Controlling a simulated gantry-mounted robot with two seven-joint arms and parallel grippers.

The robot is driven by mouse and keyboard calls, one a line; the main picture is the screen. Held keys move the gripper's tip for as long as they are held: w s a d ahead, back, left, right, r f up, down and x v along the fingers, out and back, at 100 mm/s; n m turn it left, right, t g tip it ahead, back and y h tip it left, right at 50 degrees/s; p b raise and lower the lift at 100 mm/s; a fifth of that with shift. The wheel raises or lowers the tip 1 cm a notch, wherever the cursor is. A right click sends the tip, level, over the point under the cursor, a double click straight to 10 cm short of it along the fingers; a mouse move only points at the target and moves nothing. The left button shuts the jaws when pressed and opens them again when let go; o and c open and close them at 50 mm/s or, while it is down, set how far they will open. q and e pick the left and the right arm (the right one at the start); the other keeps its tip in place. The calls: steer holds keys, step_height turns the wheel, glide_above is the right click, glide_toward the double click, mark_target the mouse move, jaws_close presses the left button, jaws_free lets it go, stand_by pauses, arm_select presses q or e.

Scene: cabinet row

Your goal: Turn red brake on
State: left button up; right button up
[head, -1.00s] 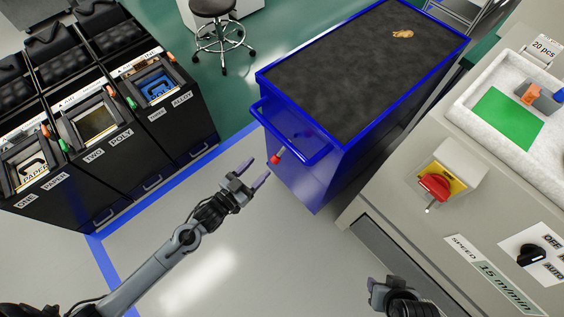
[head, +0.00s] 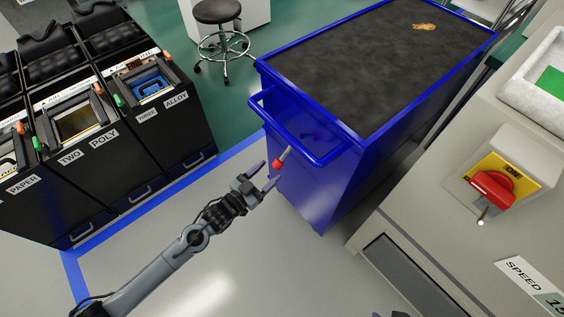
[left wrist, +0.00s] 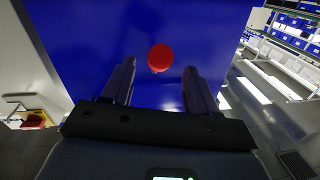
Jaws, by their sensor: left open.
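A red knob (head: 277,163) tips a short metal lever on the near end of the blue cart (head: 310,190), below the cart's push handle. My left gripper (head: 268,175) is open and empty, its fingers pointing at the knob. In the left wrist view the round red knob (left wrist: 160,57) shows ahead of and between the two spread fingers (left wrist: 160,72), against the cart's blue panel. No finger visibly grips it. Only a sliver of my right gripper (head: 391,314) shows at the bottom edge of the head view; its jaws are hidden.
The cart's blue handle (head: 312,158) juts out just above the knob. A grey console with a red rotary switch (head: 491,188) on a yellow plate stands at right. Black sorting bins (head: 150,140) stand at left, a stool (head: 217,12) behind. The floor between is clear.

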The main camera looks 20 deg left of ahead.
mark_target(282, 158)
arm_select(q)
steer(key=b+x, duration=0.2)
steer(key=x, duration=0.5)
steer(key=shift+w+b, duration=0.15)
steer(key=shift+b, duration=0.25)
jaws_close()
